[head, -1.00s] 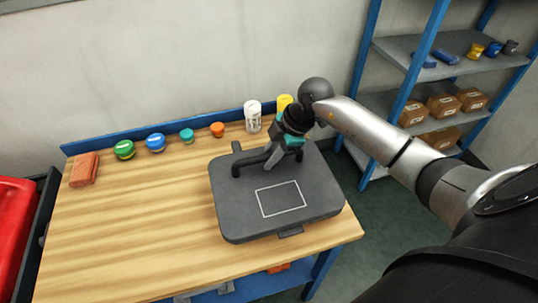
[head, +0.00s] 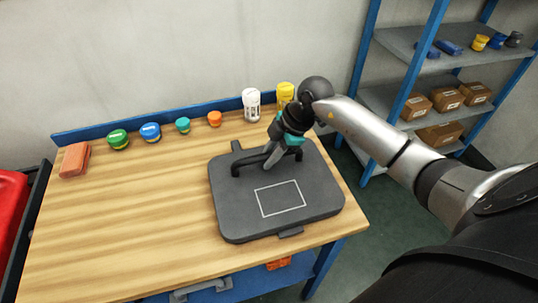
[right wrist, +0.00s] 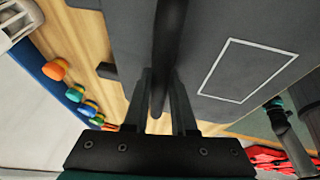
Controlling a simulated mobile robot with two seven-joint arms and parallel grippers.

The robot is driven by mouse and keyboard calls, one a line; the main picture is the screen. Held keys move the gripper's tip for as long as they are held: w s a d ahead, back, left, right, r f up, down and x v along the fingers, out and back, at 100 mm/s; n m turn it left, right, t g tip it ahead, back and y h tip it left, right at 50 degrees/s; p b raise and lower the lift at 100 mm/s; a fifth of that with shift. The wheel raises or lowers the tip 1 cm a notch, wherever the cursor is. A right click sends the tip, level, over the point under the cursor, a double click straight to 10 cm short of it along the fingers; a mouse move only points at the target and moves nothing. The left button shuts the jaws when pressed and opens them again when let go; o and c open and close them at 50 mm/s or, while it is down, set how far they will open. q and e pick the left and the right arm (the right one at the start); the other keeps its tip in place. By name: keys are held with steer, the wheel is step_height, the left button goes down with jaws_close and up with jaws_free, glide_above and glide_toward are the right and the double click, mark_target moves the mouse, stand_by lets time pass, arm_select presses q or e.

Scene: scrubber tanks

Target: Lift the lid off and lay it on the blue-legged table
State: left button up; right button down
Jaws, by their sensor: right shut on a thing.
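The lid (head: 232,205) is a dark grey rounded slab with a white outlined rectangle, small edge tabs and a black bar handle (head: 245,164). It lies level over the right part of the blue-legged table (head: 130,220). I cannot tell whether its underside touches the wood. My right gripper (head: 272,157) is shut on the handle. In the right wrist view the handle (right wrist: 168,45) runs between my fingers (right wrist: 162,88), with the lid (right wrist: 215,30) behind.
A reddish block (head: 75,160), several small jars (head: 150,132), a white bottle (head: 251,105) and a yellow one (head: 286,92) line the table's back. A red container (head: 12,215) stands at left, a blue shelf rack (head: 400,95) at right. The table's left and middle are clear.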

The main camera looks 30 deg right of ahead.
steer(key=shift+f, duration=0.35)
steer(key=shift+r+p, duration=0.1)
steer(key=shift+p, duration=0.3)
stand_by(0.8)
steer(key=shift+c, duration=0.8)
jaws_free()
steer(key=shift+p+v, duration=2.25)
steer(key=shift+p, duration=0.25)
